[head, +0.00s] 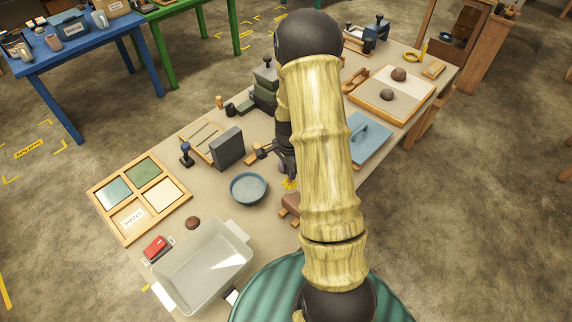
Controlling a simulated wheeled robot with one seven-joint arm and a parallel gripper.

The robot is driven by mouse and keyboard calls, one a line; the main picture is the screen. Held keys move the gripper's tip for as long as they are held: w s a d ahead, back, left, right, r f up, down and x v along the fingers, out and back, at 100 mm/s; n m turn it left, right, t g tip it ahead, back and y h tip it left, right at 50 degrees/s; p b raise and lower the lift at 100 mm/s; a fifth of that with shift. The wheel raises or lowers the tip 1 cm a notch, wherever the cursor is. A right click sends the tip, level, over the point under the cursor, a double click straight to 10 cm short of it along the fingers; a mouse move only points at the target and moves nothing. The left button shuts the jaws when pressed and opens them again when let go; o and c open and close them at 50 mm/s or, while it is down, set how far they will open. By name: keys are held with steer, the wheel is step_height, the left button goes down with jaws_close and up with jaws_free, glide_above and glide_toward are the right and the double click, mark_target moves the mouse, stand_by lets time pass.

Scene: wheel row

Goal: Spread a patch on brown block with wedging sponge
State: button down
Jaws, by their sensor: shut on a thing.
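My gripper (287,173) is dark and points down just left of my arm, over the front middle of the worktable. It is shut on a small yellow sponge (290,184), of which only a little shows below the fingers. A reddish-brown block (291,202) lies just below the sponge in the picture, partly hidden behind my arm. I cannot tell whether the sponge touches the block. No patch on the visible part of the block can be made out.
A blue bowl (248,188) stands left of the sponge. A grey upright slab (228,148), a framed tray of colour panels (140,199) and a pale basin (204,265) stand farther left. A blue board (368,139) lies right of my arm.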

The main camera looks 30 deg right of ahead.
mark_target(289, 183)
steer(key=shift+s, duration=0.15)
step_height(289, 183, down, 4)
steer(key=b, duration=0.3)
steer(key=shift+f, duration=0.25)
steer(key=shift+w+d+r, duration=0.15)
steer(key=shift+w+d, duration=0.1)
steer(key=shift+d, duration=0.2)
steer(key=shift+w+d+r, duration=0.15)
steer(key=shift+w+d, duration=0.05)
steer(key=shift+d, duration=0.65)
steer(key=shift+w, duration=0.1)
steer(key=shift+f, duration=0.8)
steer(key=shift+f, duration=0.2)
